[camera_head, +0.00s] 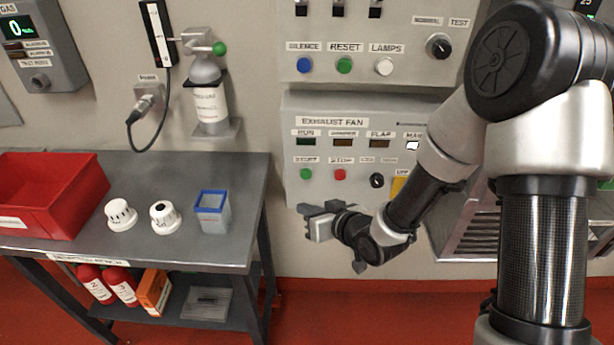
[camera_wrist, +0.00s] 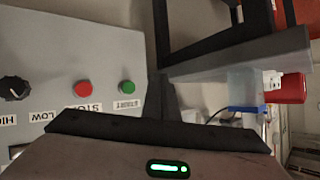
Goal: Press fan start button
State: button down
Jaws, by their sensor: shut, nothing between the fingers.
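The exhaust fan panel (camera_head: 296,112) is a grey box on the wall. Its green start button (camera_head: 306,173) is at the lower left, with the red stop button (camera_head: 340,174) just right of it. My gripper (camera_head: 311,222) is just below the panel's lower edge, under the start button and apart from it. It is shut and empty. In the wrist view the picture is turned; the green start button (camera_wrist: 127,87) shows close beside my shut fingers (camera_wrist: 160,94), and the red stop button (camera_wrist: 83,88) lies further left. The start button is not covered in either view.
A black knob (camera_head: 377,180) sits right of the stop button. The alarm panel (camera_head: 400,55) with blue, green and white buttons is above. At left, a steel bench (camera_head: 150,240) holds a red bin (camera_head: 45,195), two white caps and a blue-rimmed cup (camera_head: 213,212).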

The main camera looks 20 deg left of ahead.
jog(key=p, duration=0.1)
send_near(302, 178)
jog(key=a+f, duration=0.3)
jog(key=shift+w+a, duration=0.35)
jog(key=shift+w, duration=0.4)
dwell(1.4)
jog(key=shift+w+a, duration=0.1)
jog(key=shift+w, duration=0.3)
jog(key=shift+w+a, duration=0.2)
jog(key=shift+w, duration=0.5)
dwell(0.9)
jog(key=shift+s, duration=0.1)
jog(key=shift+s+d+b, duration=0.15)
jog(key=shift+s, duration=0.35)
jog(key=shift+s+d+b, duration=0.15)
jog(key=shift+s, duration=0.3)
jog(key=shift+s, duration=0.1)
jog(key=shift+s+d+b, duration=0.2)
jog(key=shift+s, duration=0.6)
jog(key=shift+s+d+b, duration=0.15)
jog(key=shift+s+b, duration=0.05)
jog(key=shift+s, duration=0.6)
jog(key=shift+s+d+b, duration=0.2)
jog(key=shift+s, duration=0.55)
